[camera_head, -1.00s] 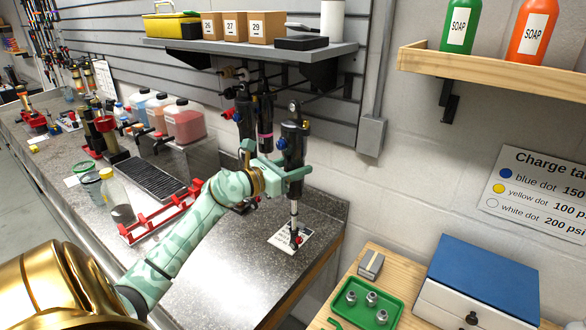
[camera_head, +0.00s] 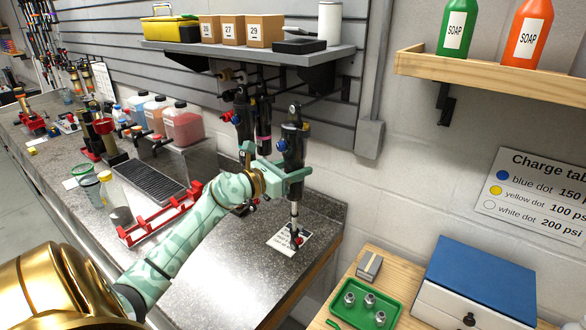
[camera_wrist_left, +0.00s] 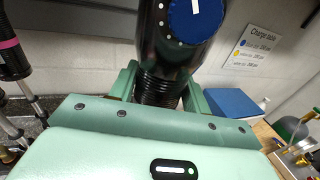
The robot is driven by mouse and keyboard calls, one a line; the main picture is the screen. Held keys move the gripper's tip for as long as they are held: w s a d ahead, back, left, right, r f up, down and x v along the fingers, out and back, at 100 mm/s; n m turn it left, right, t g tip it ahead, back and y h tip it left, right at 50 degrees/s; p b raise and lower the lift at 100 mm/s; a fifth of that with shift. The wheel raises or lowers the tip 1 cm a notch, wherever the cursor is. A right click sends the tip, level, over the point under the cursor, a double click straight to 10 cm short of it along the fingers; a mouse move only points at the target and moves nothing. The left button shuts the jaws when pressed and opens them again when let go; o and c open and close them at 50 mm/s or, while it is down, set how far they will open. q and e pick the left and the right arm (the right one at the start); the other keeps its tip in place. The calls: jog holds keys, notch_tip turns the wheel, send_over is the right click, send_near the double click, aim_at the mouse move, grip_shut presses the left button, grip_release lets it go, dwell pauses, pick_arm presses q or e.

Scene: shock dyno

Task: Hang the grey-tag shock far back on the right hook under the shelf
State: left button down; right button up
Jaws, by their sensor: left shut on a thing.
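My left gripper (camera_head: 283,182) is shut on a black shock (camera_head: 293,136) with a blue knob. The shock hangs upright in the jaws, its silver rod down and its top eye up, in front of the shelf's right part. Its lower end shows over a white printed card on the bench. In the left wrist view the shock (camera_wrist_left: 160,50) stands between the fingers, with its blue knob large at the top. I cannot make out a grey tag. The shelf (camera_head: 250,53) has hooks under it, largely hidden by hanging shocks (camera_head: 264,118). My right gripper is not in view.
One hanging shock has a pink band. Boxes, a yellow case and a white cylinder stand on the shelf. A conduit box (camera_head: 369,139) is on the wall to the right. A red rack (camera_head: 160,215) and fluid jugs (camera_head: 183,124) stand on the bench. A green tray (camera_head: 366,302) sits lower right.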

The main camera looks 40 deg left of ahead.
pick_arm(q)
jog(key=shift+w+r, duration=0.2)
jog(key=shift+w, duration=0.4)
jog(key=shift+w+a+f+b, duration=0.15)
jog(key=shift+w+b, duration=0.25)
jog(key=shift+w, duration=0.5)
jog(key=shift+w+a+b, duration=0.15)
jog(key=shift+w+b, duration=0.25)
jog(key=shift+w, duration=0.4)
jog(key=shift+w+f, duration=0.1)
jog(key=shift+w, duration=0.25)
